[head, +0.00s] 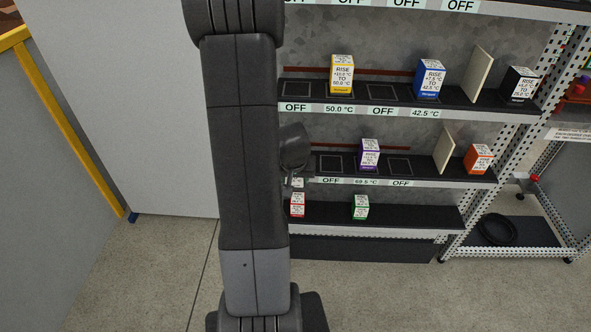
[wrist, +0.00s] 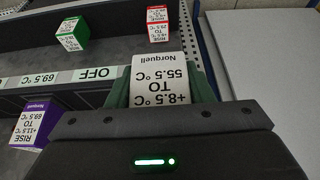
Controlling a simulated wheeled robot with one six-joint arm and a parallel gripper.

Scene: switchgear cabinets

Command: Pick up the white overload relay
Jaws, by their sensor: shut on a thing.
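The white overload relay (wrist: 160,80) is a small box with black print reading +8.5 °C TO 55.5 °C and Norquell, upside down in the wrist view. My gripper (wrist: 161,88) is shut on it, with a green-lined finger on each side. The relay's lower part is hidden by the gripper body. In the head view my gripper (head: 296,172) is in front of the left end of the middle shelf, partly hidden behind my arm. The relay is hard to make out there.
Purple (head: 369,153) and orange (head: 479,158) boxes stand on the middle shelf. Red (head: 297,205) and green (head: 361,207) boxes are on the bottom shelf. Yellow (head: 341,75), blue (head: 429,79) and black (head: 519,84) boxes are above. A pale panel (head: 125,100) stands left.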

